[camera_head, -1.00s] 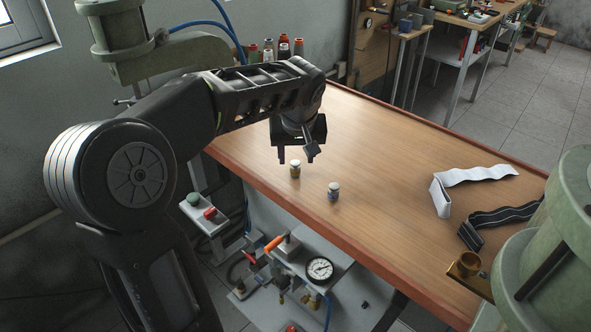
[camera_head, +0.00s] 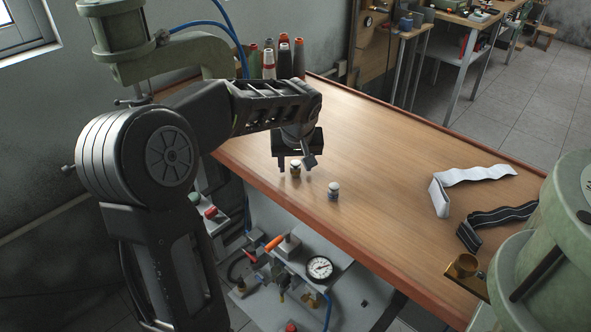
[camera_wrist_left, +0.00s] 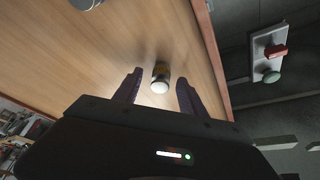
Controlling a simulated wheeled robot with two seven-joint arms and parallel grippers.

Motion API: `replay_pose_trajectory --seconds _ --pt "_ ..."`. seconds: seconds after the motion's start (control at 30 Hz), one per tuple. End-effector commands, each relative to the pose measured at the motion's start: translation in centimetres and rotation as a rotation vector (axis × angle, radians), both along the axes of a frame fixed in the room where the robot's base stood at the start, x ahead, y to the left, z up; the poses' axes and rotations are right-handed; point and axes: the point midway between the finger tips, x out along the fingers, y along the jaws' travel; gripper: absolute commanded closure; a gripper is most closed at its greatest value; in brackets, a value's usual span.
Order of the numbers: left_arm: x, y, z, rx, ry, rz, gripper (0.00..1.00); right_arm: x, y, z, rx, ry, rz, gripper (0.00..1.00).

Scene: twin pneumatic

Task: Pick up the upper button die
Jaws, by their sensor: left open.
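Two small button dies stand upright on the wooden table. One, with a gold-brown band and pale top (camera_head: 296,168), is farther back and left in the head view. The other, grey-blue with a white top (camera_head: 333,190), is nearer and to the right. My left gripper (camera_head: 294,172) is open, pointing down, with its fingers on either side of the gold-banded die. The left wrist view shows that die (camera_wrist_left: 160,78) between the fingers, with gaps on both sides. The grey-blue die (camera_wrist_left: 86,3) is cut off at that view's top edge. My right gripper is out of view.
The wooden table (camera_head: 400,150) is clear around the dies. A white strap (camera_head: 440,198) and a black striped strap (camera_head: 490,222) lie to the right. Thread spools (camera_head: 284,60) stand at the back left. Green presses flank the table at left (camera_head: 115,40) and right (camera_head: 555,230).

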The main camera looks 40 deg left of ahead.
Motion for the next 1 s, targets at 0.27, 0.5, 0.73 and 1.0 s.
replay_pose_trajectory --seconds 0.27,0.5,0.73,1.0 --pt "0.0 -0.02 0.03 0.0 0.0 0.0 0.51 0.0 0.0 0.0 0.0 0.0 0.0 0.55" --pt "0.0 -0.02 0.03 0.0 0.0 0.0 0.71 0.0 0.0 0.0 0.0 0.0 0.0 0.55" --pt "0.0 -0.02 0.03 0.0 0.0 0.0 0.9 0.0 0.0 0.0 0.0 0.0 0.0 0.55" --pt "0.0 -0.02 0.03 0.0 0.0 0.0 1.0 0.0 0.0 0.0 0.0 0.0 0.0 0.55"
